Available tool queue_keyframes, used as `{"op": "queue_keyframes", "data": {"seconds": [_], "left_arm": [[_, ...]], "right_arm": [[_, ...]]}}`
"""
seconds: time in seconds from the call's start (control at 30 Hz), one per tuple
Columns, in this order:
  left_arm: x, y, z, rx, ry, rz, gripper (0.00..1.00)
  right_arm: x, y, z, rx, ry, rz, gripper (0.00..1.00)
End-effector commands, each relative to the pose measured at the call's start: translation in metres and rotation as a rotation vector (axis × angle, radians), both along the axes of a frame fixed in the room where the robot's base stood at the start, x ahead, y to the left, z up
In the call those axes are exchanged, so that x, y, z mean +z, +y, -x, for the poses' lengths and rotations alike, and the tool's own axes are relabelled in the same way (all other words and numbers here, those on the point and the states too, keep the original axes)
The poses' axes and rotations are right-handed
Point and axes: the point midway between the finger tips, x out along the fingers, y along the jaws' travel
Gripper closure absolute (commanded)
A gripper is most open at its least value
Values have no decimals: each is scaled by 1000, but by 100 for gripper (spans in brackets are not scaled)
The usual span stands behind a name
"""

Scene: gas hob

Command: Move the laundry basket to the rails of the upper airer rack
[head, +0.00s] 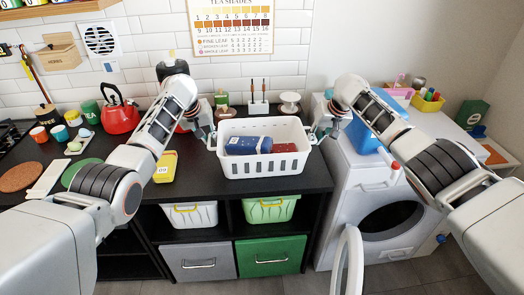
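The white laundry basket (262,170) stands at or just above the dark worktop's front, in the middle of the head view. It holds a dark blue folded item (248,146) and a red item (284,148). My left gripper (211,139) is at the basket's left rim, and my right gripper (314,136) is at its right rim. Both look in contact with or very close to the rim, but their fingers are too small to show whether they are closed on it. I cannot make out the upper airer rack in this view.
A washing machine (350,195) stands right of the worktop, with a blue tub (364,132) on top and a round door opening. A red kettle (120,116), cups and a yellow container (165,167) are on the left. Crates fill the shelves below. A wooden shelf (55,9) hangs upper left.

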Motion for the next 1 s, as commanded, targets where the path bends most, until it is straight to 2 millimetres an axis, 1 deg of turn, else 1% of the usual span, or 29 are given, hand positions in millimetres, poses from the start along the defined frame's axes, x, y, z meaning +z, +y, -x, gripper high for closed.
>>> {"op": "queue_keyframes", "data": {"seconds": [0.13, 0.5, 0.53, 0.57, 0.6, 1.0], "left_arm": [[-5, 0, -2, 1, 0, -2, 84], [-6, 0, -2, 0, 0, -2, 84], [-6, 0, -2, 0, 0, -2, 89], [-6, 0, -2, 1, 0, -2, 97], [-6, 0, -2, 0, 0, -1, 100], [-4, 0, -3, 1, -3, 0, 100]], "right_arm": [[-4, 0, -2, -2, -1, 1, 84], [-6, 0, -2, -1, -2, 2, 84], [-6, 0, -2, -1, -2, 2, 89], [-6, 0, -2, -1, -2, 2, 97], [-6, 0, -2, -1, -2, 2, 100], [-4, 0, -3, -2, -4, 1, 100]]}}
